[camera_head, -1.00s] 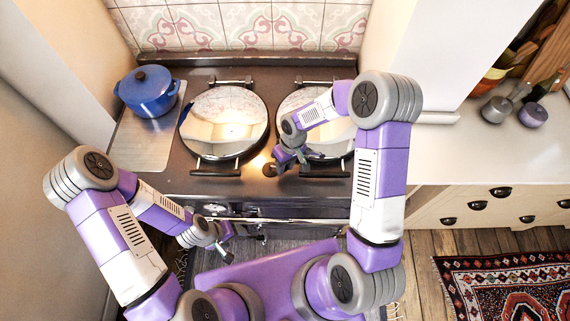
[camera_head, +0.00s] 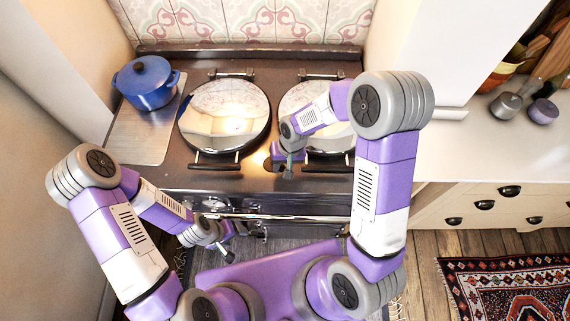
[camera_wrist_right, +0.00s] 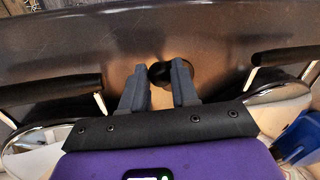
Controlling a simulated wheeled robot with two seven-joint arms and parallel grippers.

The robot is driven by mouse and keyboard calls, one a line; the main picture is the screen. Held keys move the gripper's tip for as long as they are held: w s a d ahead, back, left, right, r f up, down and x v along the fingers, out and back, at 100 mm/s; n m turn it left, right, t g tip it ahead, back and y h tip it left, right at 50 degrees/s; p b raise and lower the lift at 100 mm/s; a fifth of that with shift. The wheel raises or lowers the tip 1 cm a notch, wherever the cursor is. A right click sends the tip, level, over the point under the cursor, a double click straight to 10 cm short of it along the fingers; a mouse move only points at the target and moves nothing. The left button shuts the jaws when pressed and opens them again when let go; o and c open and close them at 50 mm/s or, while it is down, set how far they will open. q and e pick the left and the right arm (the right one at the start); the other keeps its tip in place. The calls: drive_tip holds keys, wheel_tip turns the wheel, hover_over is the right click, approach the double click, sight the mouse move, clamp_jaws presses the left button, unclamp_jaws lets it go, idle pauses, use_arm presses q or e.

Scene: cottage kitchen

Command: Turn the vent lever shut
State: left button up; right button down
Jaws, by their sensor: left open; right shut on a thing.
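The vent lever's dark round knob (camera_wrist_right: 158,73) shows in the right wrist view, between the two grey fingers of my right gripper (camera_wrist_right: 160,88). The gripper is shut on it. The rest of the lever is hidden, so I cannot tell its angle. In the head view my right gripper (camera_head: 288,166) is at the front of the stove top, between the two lid handles, and mostly covers the lever. My left gripper (camera_head: 229,246) is open and empty, low in front of the stove and away from the lever.
Two shiny round lids (camera_head: 226,118) with black front bar handles (camera_head: 215,167) lie closed on the dark stove top. A blue pot (camera_head: 146,85) stands on a metal plate (camera_head: 145,145) at left. A white counter (camera_head: 480,155) lies to the right.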

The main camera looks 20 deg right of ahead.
sight(271, 179)
drive_tip(key=shift+s+a+m, duration=0.2)
drive_tip(key=shift+a+m, duration=0.25)
drive_tip(key=shift+m, duration=0.45)
drive_tip(key=shift+s+a+m+t, duration=0.1)
drive_tip(key=shift+a+m+t, duration=0.25)
drive_tip(key=shift+m, duration=0.65)
drive_tip(key=shift+a+m, duration=0.45)
drive_tip(key=shift+m, duration=0.35)
drive_tip(key=shift+a+m+t+h+p, duration=0.2)
drive_tip(key=shift+a+m+p, duration=0.15)
drive_tip(key=shift+m, duration=0.45)
drive_tip(key=shift+a+m+t+h+p, duration=0.1)
drive_tip(key=shift+a+m+h+p, duration=0.15)
drive_tip(key=shift+m, duration=0.55)
drive_tip(key=shift+a, duration=0.1)
drive_tip(key=c, duration=0.9)
unclamp_jaws()
drive_tip(key=shift+o, duration=0.2)
